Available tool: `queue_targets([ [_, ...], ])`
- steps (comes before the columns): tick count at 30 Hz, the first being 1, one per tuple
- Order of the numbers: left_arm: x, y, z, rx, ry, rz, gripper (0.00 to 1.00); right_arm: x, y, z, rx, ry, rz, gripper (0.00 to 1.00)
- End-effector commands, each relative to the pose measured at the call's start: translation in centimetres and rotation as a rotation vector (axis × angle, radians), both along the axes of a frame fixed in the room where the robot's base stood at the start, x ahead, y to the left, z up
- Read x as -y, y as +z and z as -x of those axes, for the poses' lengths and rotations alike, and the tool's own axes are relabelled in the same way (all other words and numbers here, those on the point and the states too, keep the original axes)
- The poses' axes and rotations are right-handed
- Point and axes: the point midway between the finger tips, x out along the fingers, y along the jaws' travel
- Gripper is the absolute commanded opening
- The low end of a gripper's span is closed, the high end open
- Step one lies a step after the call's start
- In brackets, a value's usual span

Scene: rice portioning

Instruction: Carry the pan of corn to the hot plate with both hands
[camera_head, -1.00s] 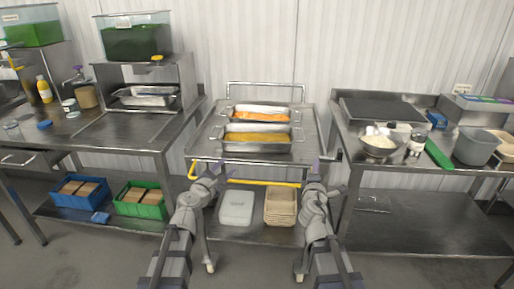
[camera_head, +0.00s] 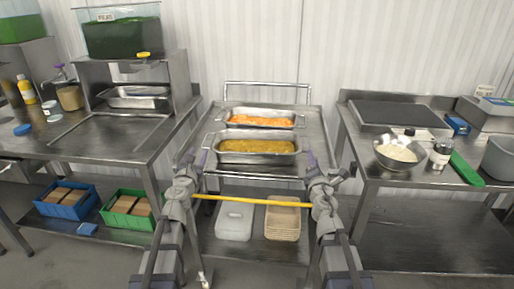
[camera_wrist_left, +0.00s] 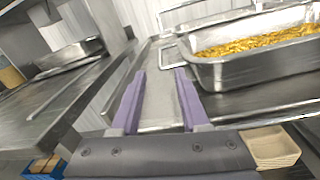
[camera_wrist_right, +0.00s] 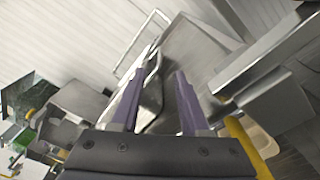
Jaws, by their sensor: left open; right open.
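The metal pan of corn (camera_head: 257,157) sits on the steel cart's top, nearest me; it also shows in the left wrist view (camera_wrist_left: 255,68), full of yellow corn. My left gripper (camera_head: 205,158) is open and empty, just left of the pan's left end. In the left wrist view its purple fingers (camera_wrist_left: 160,75) are apart, with the pan to their right. My right gripper (camera_head: 311,162) is open, just right of the pan's right end. In the right wrist view its fingers (camera_wrist_right: 162,75) are apart. The dark flat hot plate (camera_head: 395,114) lies on the right table.
A second pan with orange food (camera_head: 262,122) sits behind the corn pan. On the right table, a bowl of rice (camera_head: 397,154), a shaker (camera_head: 440,156) and a green object (camera_head: 466,168) stand in front of the hot plate. A yellow bar (camera_head: 255,200) crosses the cart's front.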

Motion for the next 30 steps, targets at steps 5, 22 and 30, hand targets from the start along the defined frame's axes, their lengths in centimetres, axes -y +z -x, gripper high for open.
queue_targets([
  [5,0.0,0.0,0.0,0.000,0.000,0.000,0.45,0.0,0.0,0.0,0.000,0.000,0.000,0.45],
  [22,0.2,0.0,-1.8,0.000,-0.001,-0.001,0.45,0.2,0.0,-2.7,0.000,0.000,-0.001,0.45],
  [30,0.4,0.0,-4.9,0.000,-0.002,-0.001,0.45,0.6,0.0,-7.5,0.000,0.000,-0.001,0.45],
])
